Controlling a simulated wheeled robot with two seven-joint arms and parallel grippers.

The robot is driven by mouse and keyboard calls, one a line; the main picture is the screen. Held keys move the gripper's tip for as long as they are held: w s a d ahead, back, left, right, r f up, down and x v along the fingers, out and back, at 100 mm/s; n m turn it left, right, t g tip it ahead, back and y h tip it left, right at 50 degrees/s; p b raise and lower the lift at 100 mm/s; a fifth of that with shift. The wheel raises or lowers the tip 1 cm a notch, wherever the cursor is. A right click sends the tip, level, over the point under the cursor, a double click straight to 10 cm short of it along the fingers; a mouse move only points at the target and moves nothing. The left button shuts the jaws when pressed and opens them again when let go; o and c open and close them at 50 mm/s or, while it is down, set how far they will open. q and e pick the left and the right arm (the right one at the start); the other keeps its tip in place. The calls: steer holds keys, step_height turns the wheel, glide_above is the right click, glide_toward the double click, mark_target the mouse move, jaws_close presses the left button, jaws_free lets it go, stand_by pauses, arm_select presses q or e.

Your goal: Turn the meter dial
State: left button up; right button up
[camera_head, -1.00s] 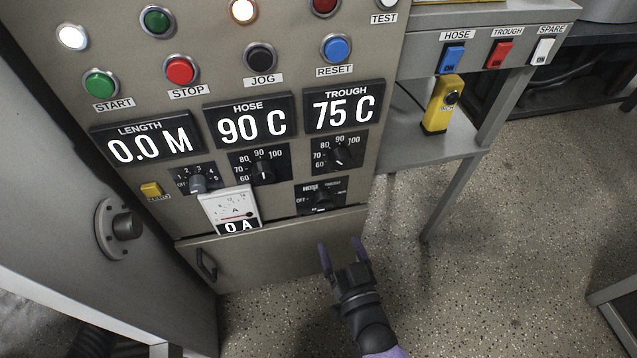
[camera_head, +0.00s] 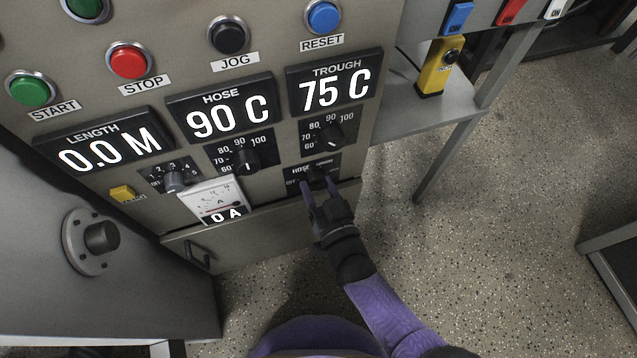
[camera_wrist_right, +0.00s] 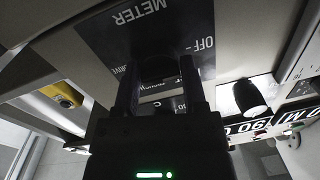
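The meter dial (camera_head: 317,174) is a dark knob on a black plate low on the grey panel, under the TROUGH temperature dial. Its plate carries HOSE and OFF markings, partly hidden by my gripper. My right gripper (camera_head: 318,186) is at the dial, with its two fingers apart. In the right wrist view, the dark knob (camera_wrist_right: 156,70) shows between the fingers of the gripper (camera_wrist_right: 158,75), below the METER label. The fingers look open on either side of it; I cannot tell whether they touch it. My left gripper is not in view.
A white ammeter (camera_head: 214,202) reading 0 A sits left of the dial. The HOSE dial (camera_head: 246,160) and TROUGH dial (camera_head: 331,136) are above. A yellow box (camera_head: 437,68) stands on the side shelf. The floor (camera_head: 490,230) to the right is clear.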

jaws_close()
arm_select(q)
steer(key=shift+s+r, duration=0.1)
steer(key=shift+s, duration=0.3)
